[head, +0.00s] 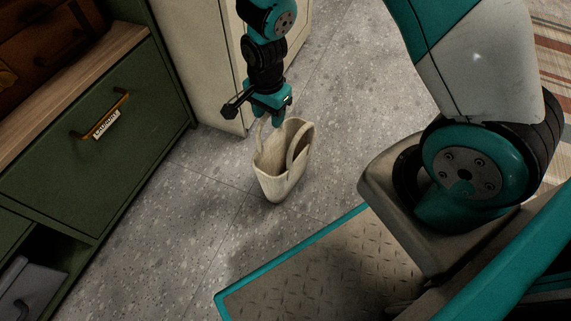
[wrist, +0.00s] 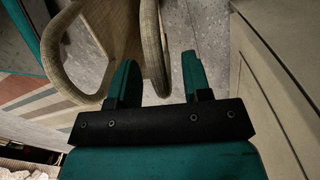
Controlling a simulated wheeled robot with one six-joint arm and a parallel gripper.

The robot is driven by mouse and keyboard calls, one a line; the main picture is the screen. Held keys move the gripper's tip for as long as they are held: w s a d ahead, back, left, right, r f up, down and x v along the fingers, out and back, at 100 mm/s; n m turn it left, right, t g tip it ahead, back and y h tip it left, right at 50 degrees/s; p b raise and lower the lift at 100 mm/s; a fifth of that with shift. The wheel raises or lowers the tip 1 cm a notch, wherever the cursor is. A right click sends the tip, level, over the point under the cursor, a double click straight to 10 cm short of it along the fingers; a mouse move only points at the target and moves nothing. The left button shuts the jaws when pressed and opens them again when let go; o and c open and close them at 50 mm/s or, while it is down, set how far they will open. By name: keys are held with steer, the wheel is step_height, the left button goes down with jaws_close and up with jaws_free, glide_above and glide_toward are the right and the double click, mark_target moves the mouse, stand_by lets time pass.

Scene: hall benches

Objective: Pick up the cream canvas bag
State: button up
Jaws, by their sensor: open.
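The cream canvas bag (head: 271,179) stands upright on the grey speckled floor, its open top facing up and two loop handles at the rim. My gripper (head: 273,118) points down just above the bag's far rim, by one handle. In the wrist view my gripper (wrist: 158,62) is open, with its two teal fingers apart. There one handle of the bag (wrist: 155,60) runs through the gap between the fingers, and the other loop lies left of the left finger. Whether either finger touches the handle I cannot tell. The bag's base is out of the wrist view.
A cream cabinet (head: 205,62) stands close behind the bag and my gripper. A green cabinet (head: 95,145) with a labelled drawer is at the left. My base platform is at the front right. A striped rug (head: 553,62) lies at the far right. Floor is clear around the bag's front.

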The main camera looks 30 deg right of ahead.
steer(key=shift+r, duration=0.1)
jaws_close()
steer(key=shift+r, duration=0.1)
